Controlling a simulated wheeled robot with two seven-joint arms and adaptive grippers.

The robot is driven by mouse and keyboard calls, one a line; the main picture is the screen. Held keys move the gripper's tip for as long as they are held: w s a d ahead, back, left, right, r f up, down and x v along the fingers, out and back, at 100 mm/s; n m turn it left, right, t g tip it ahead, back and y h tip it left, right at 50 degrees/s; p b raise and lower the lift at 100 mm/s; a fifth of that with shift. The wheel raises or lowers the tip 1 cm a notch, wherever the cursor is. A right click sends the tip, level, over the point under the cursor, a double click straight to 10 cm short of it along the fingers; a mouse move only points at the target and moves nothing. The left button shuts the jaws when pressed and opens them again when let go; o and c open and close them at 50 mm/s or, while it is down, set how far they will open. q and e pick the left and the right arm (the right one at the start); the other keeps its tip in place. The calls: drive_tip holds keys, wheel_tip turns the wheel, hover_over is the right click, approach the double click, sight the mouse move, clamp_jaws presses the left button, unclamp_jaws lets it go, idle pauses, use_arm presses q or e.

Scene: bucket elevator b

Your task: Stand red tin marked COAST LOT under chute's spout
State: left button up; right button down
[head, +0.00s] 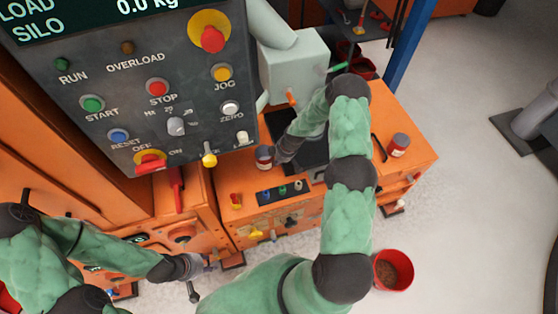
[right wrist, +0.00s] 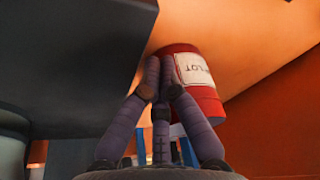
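In the right wrist view this tin (right wrist: 203,99) shows a label ending in "LOT"; the rest is unreadable. My right gripper (head: 278,156) is beside the tin. Its fingers (right wrist: 160,62) are drawn together, with the tin just beyond the tips; contact is unclear. The grey chute housing (head: 294,68) is above the bench; its spout outlet is not clearly visible. My left gripper (head: 203,264) is low by the orange cabinet, fingers unclear.
Another red tin with a pale label (head: 398,145) stands at the bench's right end. A red bucket with brown contents (head: 393,270) is on the floor. A control panel (head: 130,90) hangs at left. Open floor lies right.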

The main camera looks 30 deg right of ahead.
sight(262, 156)
drive_tip(key=w+a+b, duration=0.1)
drive_tip(key=w+a, duration=0.1)
drive_tip(key=w+a+b, duration=0.1)
drive_tip(key=w+a, duration=0.1)
drive_tip(key=w, duration=0.1)
drive_tip(key=shift+f, duration=0.1)
drive_tip(key=shift+w+a, duration=0.3)
drive_tip(key=shift+w, duration=0.05)
use_arm(q)
wheel_tip(262, 156, down, 2)
drive_tip(key=shift+f, duration=0.1)
use_arm(e)
drive_tip(key=shift+r, duration=0.2)
